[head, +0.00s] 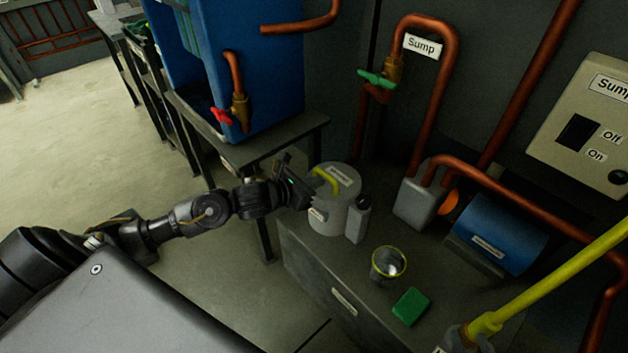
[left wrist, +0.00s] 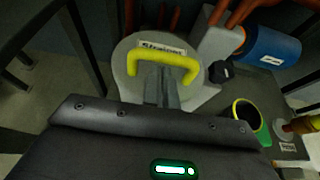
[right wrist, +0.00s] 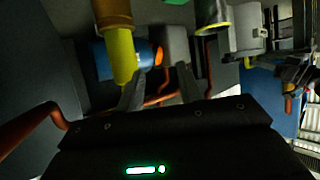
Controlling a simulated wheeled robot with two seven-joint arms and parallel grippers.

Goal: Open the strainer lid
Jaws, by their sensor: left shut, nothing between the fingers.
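The strainer (head: 330,216) is a grey round pot on the bench, with a labelled lid on top. The lid carries a yellow arched handle (head: 327,182). In the left wrist view the handle (left wrist: 160,61) spans across, and the lid looks level on the pot. My left gripper (head: 304,190) is at the handle's left side. Its fingertips (left wrist: 160,72) are together and empty, close to the handle bar; whether they touch it I cannot tell. My right gripper (right wrist: 160,76) shows only in its wrist view, fingers apart, with nothing visible held.
A grey block with a black cap (head: 358,220) stands against the strainer. A yellow-rimmed cup (head: 388,264), a green block (head: 411,306) and a blue motor (head: 498,232) share the bench. A yellow pole (head: 560,274) slants at the right. A blue tank (head: 270,80) stands behind left.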

